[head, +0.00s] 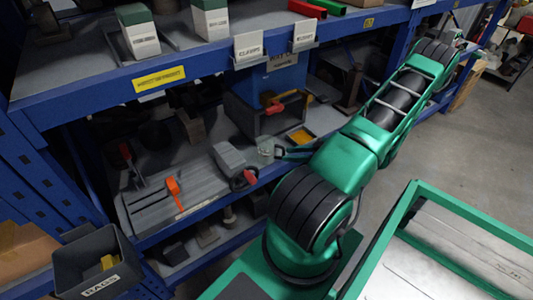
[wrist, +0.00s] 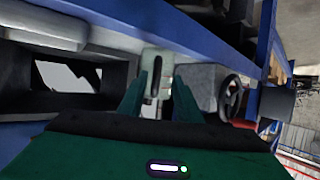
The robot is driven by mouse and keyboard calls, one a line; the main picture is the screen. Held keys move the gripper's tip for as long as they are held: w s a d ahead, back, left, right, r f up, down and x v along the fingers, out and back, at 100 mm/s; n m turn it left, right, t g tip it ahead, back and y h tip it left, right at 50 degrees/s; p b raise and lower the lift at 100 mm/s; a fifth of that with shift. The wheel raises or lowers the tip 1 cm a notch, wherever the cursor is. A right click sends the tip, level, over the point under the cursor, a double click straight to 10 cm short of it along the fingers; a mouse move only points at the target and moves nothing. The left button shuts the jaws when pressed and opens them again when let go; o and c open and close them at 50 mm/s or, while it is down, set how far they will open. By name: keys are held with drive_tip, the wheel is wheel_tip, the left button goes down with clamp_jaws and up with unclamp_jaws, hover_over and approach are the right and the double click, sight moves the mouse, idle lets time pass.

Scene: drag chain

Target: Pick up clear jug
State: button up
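The clear jug (head: 266,146) is a small, pale, see-through vessel on the middle shelf in the head view, just left of my gripper (head: 283,153). In the wrist view the jug (wrist: 149,64) is straight ahead, pale green-grey, with a dark upright strip that may be its handle gap. My two green fingers (wrist: 157,98) stand apart, one to each side of the jug's lower part. I see no clear contact, and the fingers hide some of the jug's sides.
A grey machine vise with a handwheel (head: 232,160) stands left of the jug; its wheel (wrist: 231,97) shows right of my fingers in the wrist view. A dark open-fronted block (head: 262,117) is behind. The blue upper shelf beam (head: 120,90) runs overhead.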

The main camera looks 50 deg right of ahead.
sight(284, 154)
drive_tip(key=o, duration=1)
drive_tip(key=shift+o, duration=1.2)
drive_tip(key=shift+w+a, duration=0.1)
drive_tip(key=shift+w, duration=0.1)
drive_tip(key=x, duration=0.5)
drive_tip(key=shift+w, duration=0.1)
drive_tip(key=shift+w+d+r+x, duration=0.1)
drive_tip(key=shift+r+x, duration=0.05)
drive_tip(key=shift+x, duration=0.7)
drive_tip(key=shift+w+d+r+x, duration=0.1)
drive_tip(key=shift+r+x, duration=0.05)
drive_tip(key=shift+x, duration=0.7)
drive_tip(key=shift+w+d+r+x, duration=0.1)
drive_tip(key=shift+r+x, duration=0.05)
drive_tip(key=shift+x, duration=0.7)
